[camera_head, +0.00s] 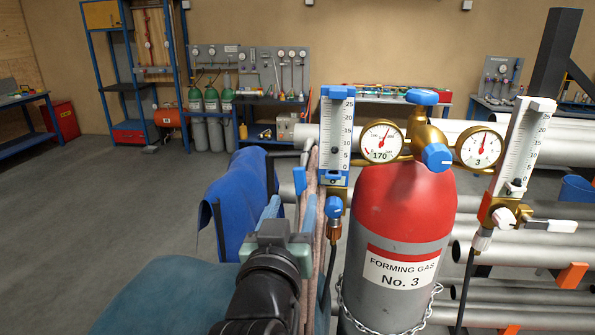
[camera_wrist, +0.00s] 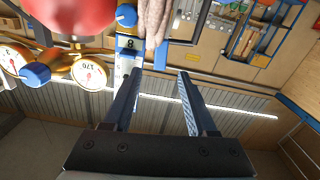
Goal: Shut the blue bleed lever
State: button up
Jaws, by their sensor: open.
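A small upright blue piece (camera_head: 299,181), which looks like the bleed lever, stands just left of the left flowmeter (camera_head: 336,130) in the head view. In the wrist view a blue part (camera_wrist: 160,54) shows just past my fingertips, likely the same lever. My gripper (camera_head: 289,207) is in front of and below it. The wrist view shows my gripper (camera_wrist: 160,72) with both fingers apart and nothing held. Whether a finger touches the lever cannot be told. The flowmeter's round blue knob (camera_head: 333,207) sits below its scale. The lever's lower end is hidden.
A pinkish wrapped pipe (camera_head: 312,165) runs upright close beside my gripper. The red-topped gas cylinder (camera_head: 405,200), its gauges (camera_head: 380,141) and a right flowmeter with a white lever (camera_head: 549,225) stand to the right. A blue cloth (camera_head: 236,200) hangs behind left. The left floor is open.

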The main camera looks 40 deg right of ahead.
aim_at(299, 180)
jog(key=p+x, duration=0.2)
jog(key=x, duration=0.4)
jog(key=shift+w+d+r, duration=0.1)
jog(key=shift+w+d, duration=0.1)
jog(key=shift+w+d+p, duration=0.4)
jog(key=shift+d, duration=0.05)
grip_shut()
dwell(0.9)
